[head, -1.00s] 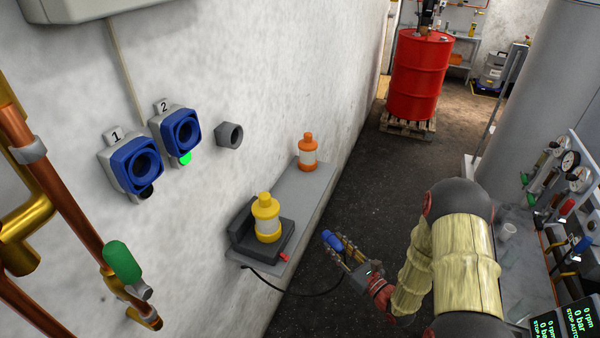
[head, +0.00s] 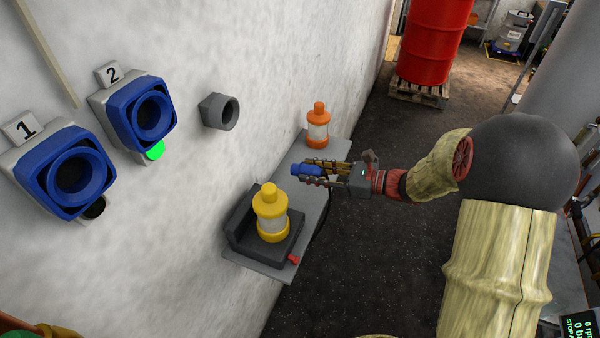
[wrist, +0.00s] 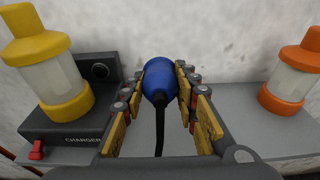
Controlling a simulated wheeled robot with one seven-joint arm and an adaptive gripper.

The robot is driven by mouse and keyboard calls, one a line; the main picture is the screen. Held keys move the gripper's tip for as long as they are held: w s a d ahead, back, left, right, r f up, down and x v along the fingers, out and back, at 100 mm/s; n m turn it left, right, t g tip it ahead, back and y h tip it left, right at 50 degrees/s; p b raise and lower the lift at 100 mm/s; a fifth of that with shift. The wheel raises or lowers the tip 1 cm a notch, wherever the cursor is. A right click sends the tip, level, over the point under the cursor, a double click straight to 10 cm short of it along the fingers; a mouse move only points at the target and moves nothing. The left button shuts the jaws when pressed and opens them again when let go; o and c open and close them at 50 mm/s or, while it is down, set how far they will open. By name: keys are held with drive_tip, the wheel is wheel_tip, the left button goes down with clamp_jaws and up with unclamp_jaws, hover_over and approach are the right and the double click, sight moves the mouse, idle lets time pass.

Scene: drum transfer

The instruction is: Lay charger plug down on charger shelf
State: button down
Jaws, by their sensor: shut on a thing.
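The blue charger plug (head: 304,169) is held between the fingers of my gripper (head: 322,172), which is shut on it. In the wrist view the plug (wrist: 158,82) sits between both fingers, with its black cable running back toward me. The grey charger shelf (head: 312,192) is fixed along the wall. The plug is over the shelf, between the yellow lamp and the orange lamp; the wrist view does not clearly show a gap or contact with the shelf (wrist: 245,105).
A black charger (head: 240,232) with a yellow lamp (head: 270,215) on it stands at the shelf's near end. An orange lamp (head: 318,128) stands at the far end. Two blue wall sockets (head: 75,172) and a grey holder (head: 220,112) are on the wall at left.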

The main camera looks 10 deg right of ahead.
drive_tip(key=shift+f+b, duration=3.1)
drive_tip(key=shift+f, duration=0.3)
drive_tip(key=c, duration=1.3)
unclamp_jaws()
drive_tip(key=v, duration=1.2)
